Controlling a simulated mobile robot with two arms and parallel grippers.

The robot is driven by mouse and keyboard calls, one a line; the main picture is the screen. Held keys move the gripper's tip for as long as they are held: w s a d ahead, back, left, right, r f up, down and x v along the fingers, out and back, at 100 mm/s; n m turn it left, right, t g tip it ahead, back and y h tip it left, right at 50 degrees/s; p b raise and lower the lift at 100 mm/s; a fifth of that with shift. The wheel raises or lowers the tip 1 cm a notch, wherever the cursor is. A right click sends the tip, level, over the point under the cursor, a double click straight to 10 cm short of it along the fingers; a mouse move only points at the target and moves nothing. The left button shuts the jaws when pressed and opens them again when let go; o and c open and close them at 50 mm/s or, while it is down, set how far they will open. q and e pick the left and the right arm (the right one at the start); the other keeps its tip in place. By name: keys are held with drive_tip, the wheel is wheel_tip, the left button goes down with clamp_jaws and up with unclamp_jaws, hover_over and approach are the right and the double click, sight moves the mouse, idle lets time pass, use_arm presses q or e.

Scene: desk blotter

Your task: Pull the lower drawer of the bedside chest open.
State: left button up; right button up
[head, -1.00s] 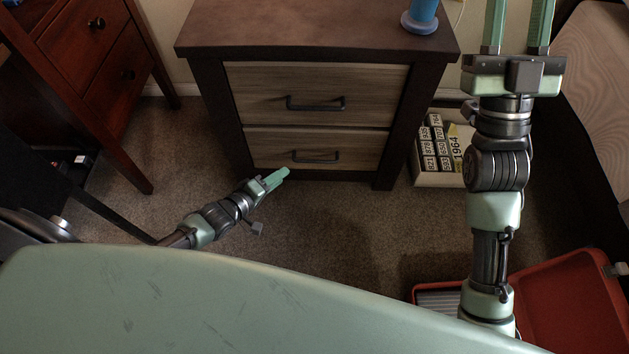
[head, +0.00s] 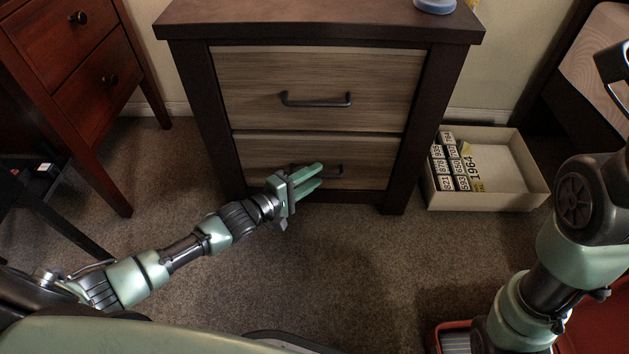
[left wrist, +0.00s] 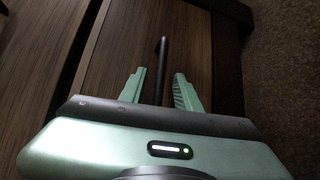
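The bedside chest (head: 190,90) has a dark frame and two wood-grain drawer fronts. Its lower drawer (head: 265,152) looks shut, flush with the frame, and has a dark bar handle (head: 336,171). My left gripper (head: 320,174) is at the lower drawer's front, its green fingers partly covering the handle. In the left wrist view the fingers (left wrist: 160,72) are apart, with the handle (left wrist: 161,52) between them and a gap on each side. My right arm (head: 575,250) shows at the right edge; its gripper is out of the picture.
The upper drawer (head: 240,85) is shut. A box (head: 510,170) with numbered blocks stands right of the chest. A reddish wooden cabinet (head: 75,60) stands at left. A red case (head: 600,325) lies at lower right. The carpet before the chest is clear.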

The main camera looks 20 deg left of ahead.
use_arm(q)
drive_tip(key=shift+w+d, duration=0.25)
drive_tip(key=shift+w, duration=0.15)
clamp_jaws()
drive_tip(key=shift+f, duration=0.1)
idle(1.1)
